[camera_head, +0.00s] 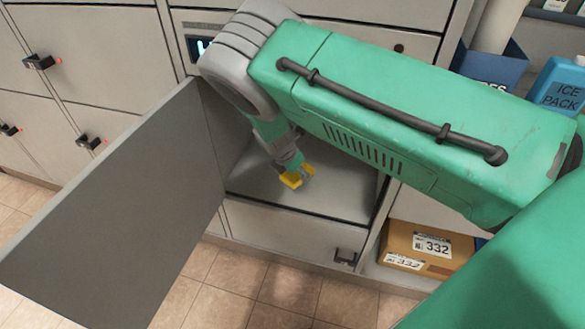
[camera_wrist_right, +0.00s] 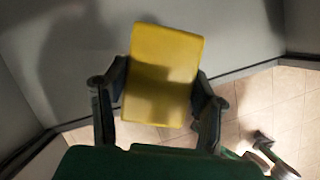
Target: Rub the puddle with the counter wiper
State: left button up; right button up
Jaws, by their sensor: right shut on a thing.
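My right arm reaches into an open locker compartment (camera_head: 330,190) in the head view. My right gripper (camera_head: 300,174) is shut on the yellow counter wiper (camera_head: 290,180), low over the compartment's grey floor. In the right wrist view the wiper (camera_wrist_right: 162,75) sits between the two dark fingers of the right gripper (camera_wrist_right: 160,90). I cannot tell whether the wiper touches the floor. I cannot make out a puddle; the arm and gripper hide part of the compartment. My left gripper is not in view.
The open grey door (camera_head: 120,210) stands on the left side of the compartment. A cardboard box (camera_head: 425,248) labelled 332 sits at lower right. A blue ice pack (camera_head: 560,88) and a dark blue bin (camera_head: 490,66) are at upper right. Tiled floor (camera_head: 280,290) lies below.

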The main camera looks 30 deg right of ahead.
jog(key=w+d+n, duration=0.1)
jog(key=w+d+n+t, duration=0.1)
jog(key=w+n, duration=0.1)
jog(key=shift+f+b, duration=0.35)
jog(key=shift+b, duration=0.05)
jog(key=shift+n+t+y, duration=0.4)
jog(key=shift+n, duration=0.5)
jog(key=f+b, duration=0.1)
jog(key=w+f+b, duration=0.1)
jog(key=b, duration=0.1)
jog(key=f+b, duration=0.1)
jog(key=f, duration=0.1)
jog(key=shift+w+d, duration=0.1)
jog(key=shift+w, duration=0.15)
jog(key=shift+f+b, duration=0.6)
jog(key=shift+b, duration=0.1)
jog(key=shift+a+f, duration=0.2)
jog(key=shift+a, duration=0.15)
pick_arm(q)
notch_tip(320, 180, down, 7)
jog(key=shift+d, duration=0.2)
pick_arm(e)
jog(key=shift+d, duration=0.25)
pick_arm(q)
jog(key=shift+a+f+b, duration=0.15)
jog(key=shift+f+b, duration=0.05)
jog(key=shift+b, duration=0.2)
pick_arm(e)
jog(key=shift+a+f, duration=0.15)
jog(key=shift+f, duration=0.1)
